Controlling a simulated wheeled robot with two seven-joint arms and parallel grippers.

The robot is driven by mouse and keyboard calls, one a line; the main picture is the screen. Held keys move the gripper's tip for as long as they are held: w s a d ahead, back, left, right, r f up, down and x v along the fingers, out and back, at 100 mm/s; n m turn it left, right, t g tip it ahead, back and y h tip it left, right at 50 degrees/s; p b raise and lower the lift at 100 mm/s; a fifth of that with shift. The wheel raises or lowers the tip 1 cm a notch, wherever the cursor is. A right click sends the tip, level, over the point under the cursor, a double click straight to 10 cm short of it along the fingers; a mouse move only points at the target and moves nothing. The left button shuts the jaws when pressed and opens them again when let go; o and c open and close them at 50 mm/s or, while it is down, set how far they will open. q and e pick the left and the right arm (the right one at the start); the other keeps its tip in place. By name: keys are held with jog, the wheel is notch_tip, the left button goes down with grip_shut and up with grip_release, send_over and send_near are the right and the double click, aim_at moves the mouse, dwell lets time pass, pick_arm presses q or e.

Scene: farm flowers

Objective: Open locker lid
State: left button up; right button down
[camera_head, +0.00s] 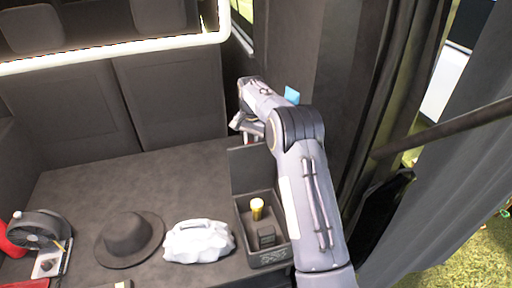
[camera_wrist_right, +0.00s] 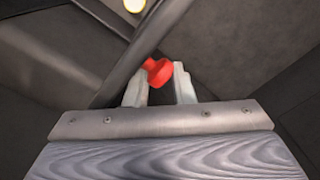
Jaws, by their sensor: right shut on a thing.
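The dark locker (camera_head: 243,222) stands on the grey surface in the head view, right of the white object. Its lid (camera_head: 245,165) stands raised at the back, partly hidden by my right arm, and the inside is visible. A yellow-topped item (camera_head: 257,207) and a dark block (camera_head: 266,235) are inside. My right gripper (camera_head: 243,128) is at the raised lid's upper edge. In the right wrist view, its fingers (camera_wrist_right: 160,88) are shut on a red knob (camera_wrist_right: 157,72) next to a dark edge. My left gripper is not in view.
A white lumpy object (camera_head: 199,243), a dark hat (camera_head: 130,238) and a round dark device (camera_head: 40,230) sit left of the locker. The grey surface (camera_head: 130,180) behind them is clear. Dark curtains (camera_head: 385,90) hang to the right of my arm.

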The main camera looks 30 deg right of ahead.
jog(key=shift+w+a+f, duration=0.15)
jog(key=shift+w+f, duration=0.15)
jog(key=shift+w, duration=0.25)
jog(key=shift+w+a+f, duration=0.1)
jog(key=shift+w+f, duration=0.2)
jog(key=shift+w, duration=0.2)
jog(key=c, duration=1.7)
grip_release()
jog(key=o, duration=0.5)
jog(key=shift+w+a, duration=0.15)
jog(key=shift+o, duration=0.4)
jog(key=shift+w, duration=0.1)
jog(key=shift+d+r, duration=0.15)
jog(key=shift+d, duration=0.05)
notch_tip(320, 180, up, 8)
jog(key=shift+f, duration=0.2)
